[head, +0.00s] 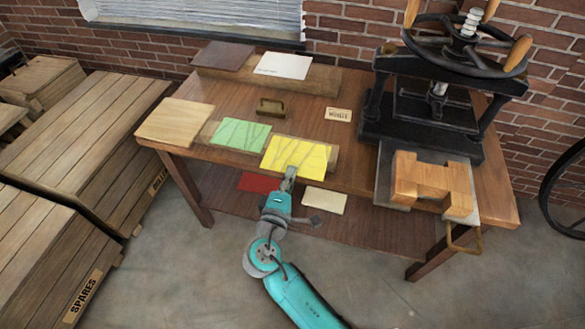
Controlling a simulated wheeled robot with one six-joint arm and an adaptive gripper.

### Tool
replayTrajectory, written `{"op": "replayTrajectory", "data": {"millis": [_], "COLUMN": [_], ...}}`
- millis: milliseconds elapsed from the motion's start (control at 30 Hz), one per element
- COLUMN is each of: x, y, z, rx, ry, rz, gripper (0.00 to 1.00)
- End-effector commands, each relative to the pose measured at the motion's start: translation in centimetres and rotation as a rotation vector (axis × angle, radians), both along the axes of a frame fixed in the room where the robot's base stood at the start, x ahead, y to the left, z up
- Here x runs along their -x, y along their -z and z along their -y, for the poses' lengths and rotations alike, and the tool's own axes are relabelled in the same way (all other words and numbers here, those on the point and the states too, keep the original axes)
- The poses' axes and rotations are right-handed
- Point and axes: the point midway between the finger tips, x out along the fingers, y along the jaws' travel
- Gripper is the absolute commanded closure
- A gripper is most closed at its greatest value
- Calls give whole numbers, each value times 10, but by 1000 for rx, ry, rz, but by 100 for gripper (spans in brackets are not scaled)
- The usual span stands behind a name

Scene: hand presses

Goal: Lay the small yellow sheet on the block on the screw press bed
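The small yellow sheet (297,153) lies at the front edge of the wooden table, partly over a wooden strip. My gripper (291,173) is at the sheet's front edge, reaching in from below. Its fingertips overlap the edge in the picture, and I cannot tell if they are closed on it. The black screw press (422,125) stands at the table's right. Its grey bed (384,178) is drawn out toward the front, and a notched wooden block (428,182) sits on it. No sheet shows on the block.
A green sheet (240,134) and a pale board (175,120) lie left of the yellow sheet. A brown sheet (223,56) and a white sheet (284,65) lie at the back. A brass handle (270,107) stands mid-table. Crates (85,130) fill the left.

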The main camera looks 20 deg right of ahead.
Motion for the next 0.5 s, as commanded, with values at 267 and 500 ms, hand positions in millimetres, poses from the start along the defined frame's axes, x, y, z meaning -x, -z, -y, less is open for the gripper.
{"op": "replayTrajectory", "data": {"millis": [267, 500], "x": [23, 43], "y": [0, 0], "z": [-18, -33], "rx": [0, 2], "ry": [-2, -2], "rz": [0, -1], "gripper": [100, 100]}}
